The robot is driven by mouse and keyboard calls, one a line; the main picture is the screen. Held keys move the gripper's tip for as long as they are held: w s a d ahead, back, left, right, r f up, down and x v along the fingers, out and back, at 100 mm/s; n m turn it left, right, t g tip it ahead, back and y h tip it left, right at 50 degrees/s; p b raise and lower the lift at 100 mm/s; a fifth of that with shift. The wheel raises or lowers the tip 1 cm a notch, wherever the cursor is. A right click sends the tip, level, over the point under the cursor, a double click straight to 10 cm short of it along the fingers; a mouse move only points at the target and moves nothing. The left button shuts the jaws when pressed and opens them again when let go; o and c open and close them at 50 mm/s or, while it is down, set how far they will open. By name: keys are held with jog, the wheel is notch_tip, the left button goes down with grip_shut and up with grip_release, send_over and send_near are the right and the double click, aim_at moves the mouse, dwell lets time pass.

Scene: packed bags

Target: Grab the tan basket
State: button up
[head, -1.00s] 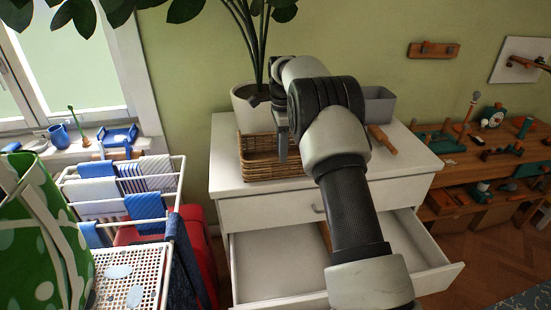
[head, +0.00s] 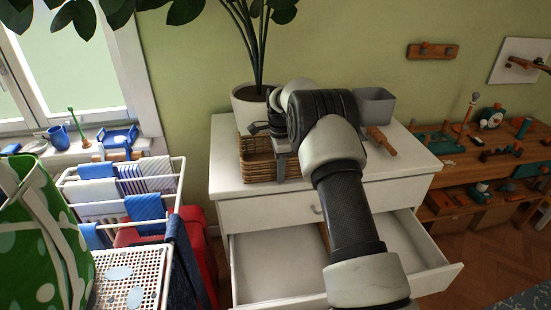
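The tan basket (head: 257,168) is a woven wicker box standing on the left part of the white dresser top, in front of a potted plant. My gripper (head: 279,165) is at the basket's right part, with a grey finger hanging down in front of its near side. The finger covers part of the weave, and my arm hides the basket's right end. The other finger is not clearly seen, so I cannot tell whether the gripper is open or touching the basket.
The white plant pot (head: 247,108) stands close behind the basket. A grey bin (head: 375,107) and a wooden-handled item (head: 381,140) lie to the right on the dresser (head: 225,185). An open drawer (head: 270,262) juts out below. A drying rack (head: 150,221) stands left.

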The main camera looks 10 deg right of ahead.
grip_shut()
jog(key=shift+r, duration=0.2)
